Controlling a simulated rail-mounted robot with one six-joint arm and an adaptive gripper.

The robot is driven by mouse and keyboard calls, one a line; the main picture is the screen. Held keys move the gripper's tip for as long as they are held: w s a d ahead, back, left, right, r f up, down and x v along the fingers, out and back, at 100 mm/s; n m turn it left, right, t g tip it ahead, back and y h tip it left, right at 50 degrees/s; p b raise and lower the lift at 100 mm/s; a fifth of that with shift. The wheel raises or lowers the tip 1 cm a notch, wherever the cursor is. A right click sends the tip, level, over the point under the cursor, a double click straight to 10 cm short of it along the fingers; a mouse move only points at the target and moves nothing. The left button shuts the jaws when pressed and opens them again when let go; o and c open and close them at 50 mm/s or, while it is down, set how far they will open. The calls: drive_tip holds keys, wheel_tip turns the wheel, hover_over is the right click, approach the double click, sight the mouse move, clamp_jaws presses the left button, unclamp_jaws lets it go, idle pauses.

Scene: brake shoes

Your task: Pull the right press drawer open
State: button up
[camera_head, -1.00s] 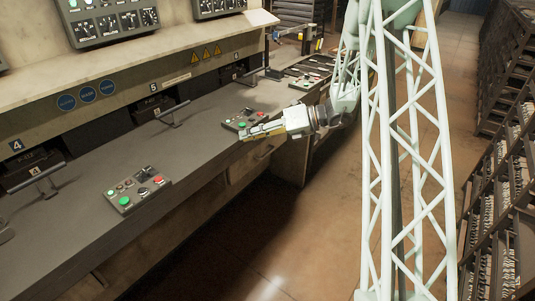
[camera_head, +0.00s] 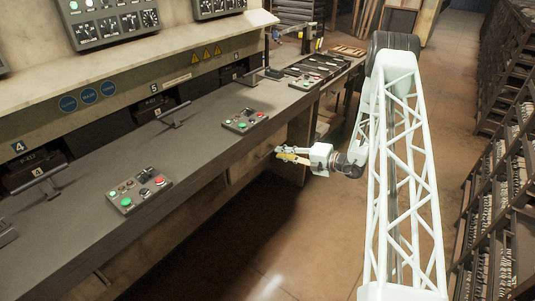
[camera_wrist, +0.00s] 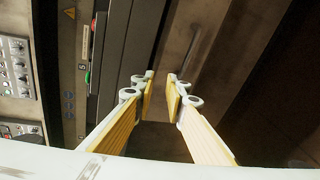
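The right press drawer front (camera_head: 247,166) is the beige panel under the counter, below the right button box. It appears closed in the head view. In the wrist view a long dark bar handle (camera_wrist: 192,48) shows on the brownish front (camera_wrist: 215,55), ahead of my fingertips and slightly right. My gripper (camera_head: 278,155) is in front of the counter's edge, near the drawer front. In the wrist view my gripper (camera_wrist: 161,88) has its two yellow-padded fingers apart with nothing between them. The fingers are not around the handle. The handle is not clear in the head view.
The dark counter (camera_head: 110,205) overhangs the drawers and carries a right button box (camera_head: 246,121) and a left button box (camera_head: 139,188). T-shaped handles stand along its back. Shelving (camera_head: 500,190) lines the right side. The floor (camera_head: 310,225) between is clear.

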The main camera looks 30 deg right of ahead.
sight(268, 152)
drive_tip(key=d+f+m+t+h, duration=0.1)
drive_tip(key=d+f+m, duration=0.1)
drive_tip(key=d+f, duration=0.2)
drive_tip(key=shift+s+d+f+m+h, duration=0.15)
drive_tip(key=shift+s+f+m+h, duration=0.2)
drive_tip(key=shift+f, duration=0.2)
drive_tip(key=shift+w, duration=0.2)
drive_tip(key=shift+b+x, duration=0.85)
drive_tip(key=shift+x, duration=6)
clamp_jaws()
drive_tip(key=shift+s, duration=0.2)
